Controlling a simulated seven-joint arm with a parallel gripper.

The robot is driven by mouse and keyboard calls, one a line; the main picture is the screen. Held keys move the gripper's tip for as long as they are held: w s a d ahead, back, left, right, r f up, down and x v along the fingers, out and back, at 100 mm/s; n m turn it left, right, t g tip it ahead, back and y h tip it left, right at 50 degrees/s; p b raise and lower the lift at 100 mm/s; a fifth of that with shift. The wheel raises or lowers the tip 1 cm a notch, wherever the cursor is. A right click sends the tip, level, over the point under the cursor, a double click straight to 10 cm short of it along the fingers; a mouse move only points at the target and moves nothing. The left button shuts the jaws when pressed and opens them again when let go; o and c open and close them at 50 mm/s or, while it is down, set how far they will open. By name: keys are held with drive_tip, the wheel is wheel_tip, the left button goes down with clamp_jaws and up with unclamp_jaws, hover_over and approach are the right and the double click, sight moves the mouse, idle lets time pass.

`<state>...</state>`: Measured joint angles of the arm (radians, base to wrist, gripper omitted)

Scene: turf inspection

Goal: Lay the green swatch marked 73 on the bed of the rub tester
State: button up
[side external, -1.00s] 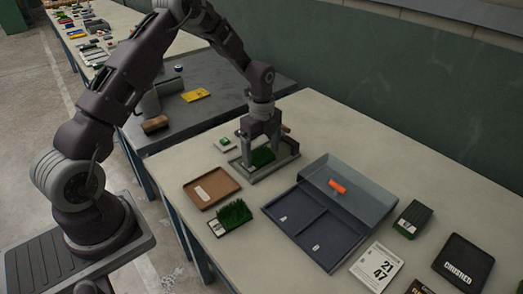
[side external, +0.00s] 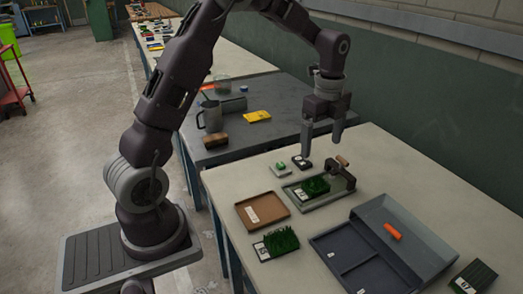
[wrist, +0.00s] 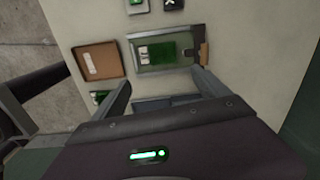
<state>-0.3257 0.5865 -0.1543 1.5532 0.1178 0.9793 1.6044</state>
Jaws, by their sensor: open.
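A green swatch (side external: 315,185) with a white label end lies on the bed of the rub tester (side external: 327,198). The number on its label is too small to read. In the wrist view the same swatch (wrist: 163,50) lies flat within the raised rim of the tester (wrist: 182,68). My gripper (side external: 322,148) is open and empty above the tester, clear of the swatch. Its two spread fingers also show in the wrist view (wrist: 162,82). A second, taller green swatch (side external: 283,240) with a white label stands on the table in front of the tester.
A brown tray (side external: 262,210) with a white label lies left of the tester. A grey divided tray (side external: 352,252) holding an orange piece (side external: 393,231) is at front right. Small blocks (side external: 301,163) sit behind the tester, whose arm (side external: 341,174) rises at its right end.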

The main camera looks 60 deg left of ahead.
drive_tip(key=s+d+r+n+t, duration=0.1)
drive_tip(key=s+d+r+n, duration=0.25)
drive_tip(key=s+r, duration=0.3)
drive_tip(key=s+d+r+n+t, duration=0.2)
drive_tip(key=s+d+r+n, duration=0.1)
drive_tip(key=s+r+n, duration=0.3)
drive_tip(key=s+d+n+t, duration=0.1)
drive_tip(key=s+n, duration=0.2)
drive_tip(key=s, duration=0.5)
drive_tip(key=s+d+n+t, duration=0.1)
drive_tip(key=s+n, duration=0.3)
drive_tip(key=s, duration=0.4)
drive_tip(key=shift+d+f, duration=0.4)
drive_tip(key=shift+d, duration=0.4)
